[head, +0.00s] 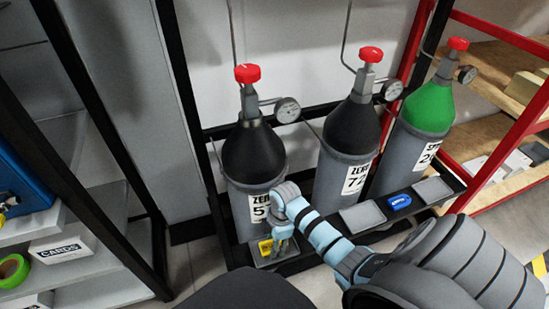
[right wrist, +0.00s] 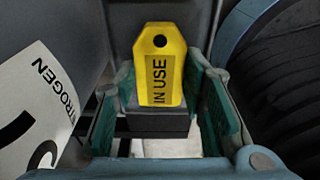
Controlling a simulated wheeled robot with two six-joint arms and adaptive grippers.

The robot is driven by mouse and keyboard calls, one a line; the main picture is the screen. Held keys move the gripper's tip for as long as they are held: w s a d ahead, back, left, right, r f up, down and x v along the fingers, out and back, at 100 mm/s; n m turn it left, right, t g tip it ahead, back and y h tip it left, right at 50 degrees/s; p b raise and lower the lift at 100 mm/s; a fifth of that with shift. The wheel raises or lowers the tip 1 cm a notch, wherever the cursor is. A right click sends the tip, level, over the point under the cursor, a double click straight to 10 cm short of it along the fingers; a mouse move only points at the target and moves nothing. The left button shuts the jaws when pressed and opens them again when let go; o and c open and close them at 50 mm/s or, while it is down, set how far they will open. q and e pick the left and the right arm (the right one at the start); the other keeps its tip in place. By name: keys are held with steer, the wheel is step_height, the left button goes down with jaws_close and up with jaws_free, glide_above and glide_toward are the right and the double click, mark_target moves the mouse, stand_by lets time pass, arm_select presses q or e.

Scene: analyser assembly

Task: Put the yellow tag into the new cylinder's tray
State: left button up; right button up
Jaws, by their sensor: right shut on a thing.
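The yellow tag (head: 265,247), lettered IN USE, is in my right gripper (head: 277,238) at the leftmost tray (head: 285,258). In the right wrist view, the tag (right wrist: 160,65) stands upright between the green finger pads of the gripper (right wrist: 160,110). The fingers are shut on it, and whether it touches the tray is unclear. Behind the tray stands the leftmost cylinder (head: 252,155), grey with a black shoulder and red cap. Its label is partly covered by my arm. My left gripper is not in view.
A middle cylinder (head: 349,140) and a green-shouldered cylinder (head: 427,110) stand to the right. The middle tray (head: 362,216) and right tray (head: 433,189) look empty, with a blue object (head: 400,201) between them. A black post and shelves stand at left, a red rack at right.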

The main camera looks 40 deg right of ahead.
steer(key=shift+f, duration=0.1)
steer(key=o, duration=0.8)
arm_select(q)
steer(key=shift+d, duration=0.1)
arm_select(e)
steer(key=r+p, duration=0.2)
steer(key=r, duration=0.1)
steer(key=shift+d+r, duration=0.2)
steer(key=shift+r, duration=0.1)
arm_select(q)
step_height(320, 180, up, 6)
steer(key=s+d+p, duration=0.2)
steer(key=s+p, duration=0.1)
steer(key=p, duration=0.1)
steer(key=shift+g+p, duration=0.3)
steer(key=shift+p, duration=0.05)
arm_select(e)
steer(key=r, duration=0.5)
steer(key=d+r, duration=0.1)
steer(key=r, duration=0.2)
steer(key=shift+s+r, duration=0.25)
steer(key=shift+r, duration=0.05)
